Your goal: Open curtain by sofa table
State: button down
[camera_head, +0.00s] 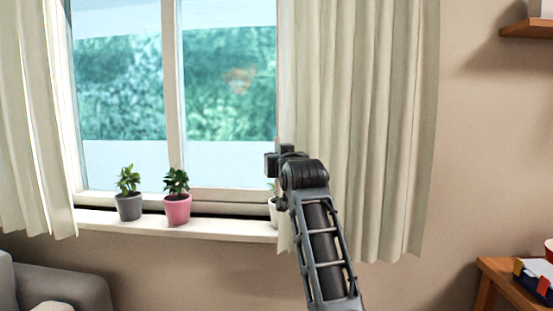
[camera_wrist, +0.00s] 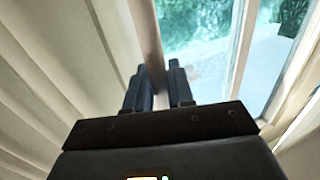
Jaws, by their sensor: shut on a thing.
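A cream curtain (camera_head: 365,120) hangs at the right side of the window, and another cream curtain (camera_head: 30,120) hangs at the left side. The window (camera_head: 172,90) shows between them. My gripper (camera_head: 276,158) is at the inner edge of the right curtain, above the sill. In the wrist view, the curtain (camera_wrist: 55,45) fills the left, and its edge runs between the two dark fingers of my gripper (camera_wrist: 160,90). My gripper is shut on this edge. My arm hides part of the right curtain in the head view.
A grey pot (camera_head: 129,208) and a pink pot (camera_head: 177,210) with plants stand on the sill (camera_head: 170,228). A white pot (camera_head: 273,212) is partly hidden beside my arm. A grey sofa (camera_head: 65,288) is lower left. A wooden table (camera_head: 495,272) is lower right, below a shelf (camera_head: 530,29).

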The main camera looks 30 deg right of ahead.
jog(key=c, duration=1.1)
grip_release()
jog(key=shift+b+v, duration=0.8)
jog(key=shift+v, duration=3.1)
